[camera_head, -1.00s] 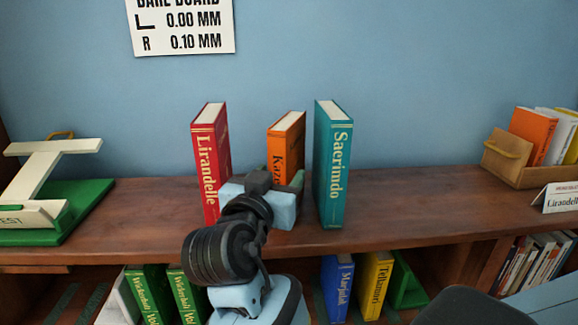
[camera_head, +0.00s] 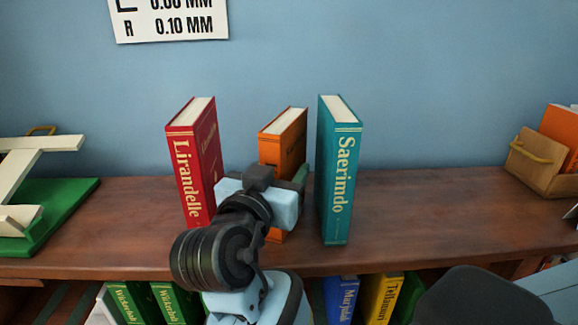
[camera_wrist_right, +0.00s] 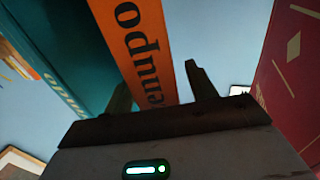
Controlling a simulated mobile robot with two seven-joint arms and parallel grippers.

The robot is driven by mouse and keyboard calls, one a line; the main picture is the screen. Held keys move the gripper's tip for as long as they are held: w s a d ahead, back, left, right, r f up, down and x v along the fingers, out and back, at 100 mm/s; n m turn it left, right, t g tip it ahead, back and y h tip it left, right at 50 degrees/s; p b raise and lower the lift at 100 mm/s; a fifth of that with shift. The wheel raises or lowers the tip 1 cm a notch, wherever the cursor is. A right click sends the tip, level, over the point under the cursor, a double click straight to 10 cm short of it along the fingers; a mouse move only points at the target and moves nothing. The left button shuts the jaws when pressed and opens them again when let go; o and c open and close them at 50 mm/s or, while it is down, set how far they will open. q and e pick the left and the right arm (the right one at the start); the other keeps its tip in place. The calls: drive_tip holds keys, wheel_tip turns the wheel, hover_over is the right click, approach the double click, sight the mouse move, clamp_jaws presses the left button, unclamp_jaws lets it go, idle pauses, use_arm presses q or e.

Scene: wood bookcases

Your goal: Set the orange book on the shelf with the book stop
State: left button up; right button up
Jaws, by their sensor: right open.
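The orange book (camera_head: 283,134) stands upright on the wooden shelf top between the red book (camera_head: 197,150) and the teal book (camera_head: 339,165), with gaps on both sides. My right gripper (camera_head: 284,186) is in front of its spine and hides its lower part. In the right wrist view, the open fingers (camera_wrist_right: 160,88) lie to either side of the orange spine (camera_wrist_right: 139,50), not closed on it. How deep they reach cannot be told. A green piece (camera_head: 409,297), perhaps the book stop, stands beside a yellow book on the shelf below. My left gripper is not in view.
Green books (camera_head: 131,300), a blue book (camera_head: 342,298) and the yellow book (camera_head: 380,297) stand on the lower shelf. A green base with a cream frame (camera_head: 50,215) is at left, a wooden box (camera_head: 535,164) at right. The shelf top right of the teal book is clear.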

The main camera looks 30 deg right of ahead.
drive_tip(key=shift+w+d, duration=0.25)
drive_tip(key=shift+d, duration=0.05)
drive_tip(key=shift+s+a, duration=0.15)
drive_tip(key=shift+c, duration=0.5)
clamp_jaws()
